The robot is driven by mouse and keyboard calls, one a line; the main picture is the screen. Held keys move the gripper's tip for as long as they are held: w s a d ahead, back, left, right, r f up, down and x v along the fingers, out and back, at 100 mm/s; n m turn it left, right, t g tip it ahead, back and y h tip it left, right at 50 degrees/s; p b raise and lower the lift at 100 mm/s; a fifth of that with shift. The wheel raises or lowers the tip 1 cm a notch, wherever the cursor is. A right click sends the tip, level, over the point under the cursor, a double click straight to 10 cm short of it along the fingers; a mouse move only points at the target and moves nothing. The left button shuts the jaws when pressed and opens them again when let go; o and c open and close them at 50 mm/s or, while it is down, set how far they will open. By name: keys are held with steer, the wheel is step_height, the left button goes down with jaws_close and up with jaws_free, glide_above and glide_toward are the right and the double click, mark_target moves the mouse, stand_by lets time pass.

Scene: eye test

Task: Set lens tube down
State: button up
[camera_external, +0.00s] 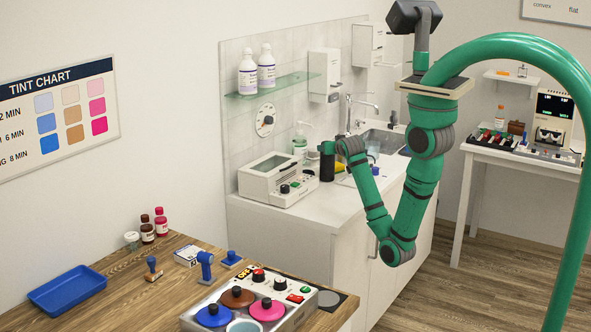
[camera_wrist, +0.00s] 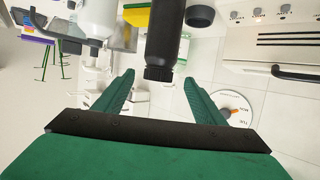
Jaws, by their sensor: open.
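The lens tube appears to be the black cylinder (camera_external: 327,164) at the back of the white counter (camera_external: 318,205) in the external view. It looks upright, beside the white boxy device. In the wrist view, which is turned upside down, the black tube (camera_wrist: 165,38) comes down from the top edge, with its narrower end near my fingertips. My gripper (camera_wrist: 158,82) is open, with one green finger to each side below that end. I see no contact between fingers and tube. In the external view my gripper (camera_external: 338,148) is small, right by the tube's upper part.
The white boxy device (camera_external: 272,182) stands left of the tube. A yellow item (camera_external: 340,168) is close on its right. A sink (camera_external: 383,142) and tap lie further right. A wall dial (camera_external: 265,120) and glass shelf (camera_external: 280,87) are behind. The counter's front is clear.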

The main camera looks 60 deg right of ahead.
steer(key=x, duration=1)
steer(key=shift+d+f, duration=0.2)
steer(key=shift+d, duration=0.15)
steer(key=shift+w, duration=0.1)
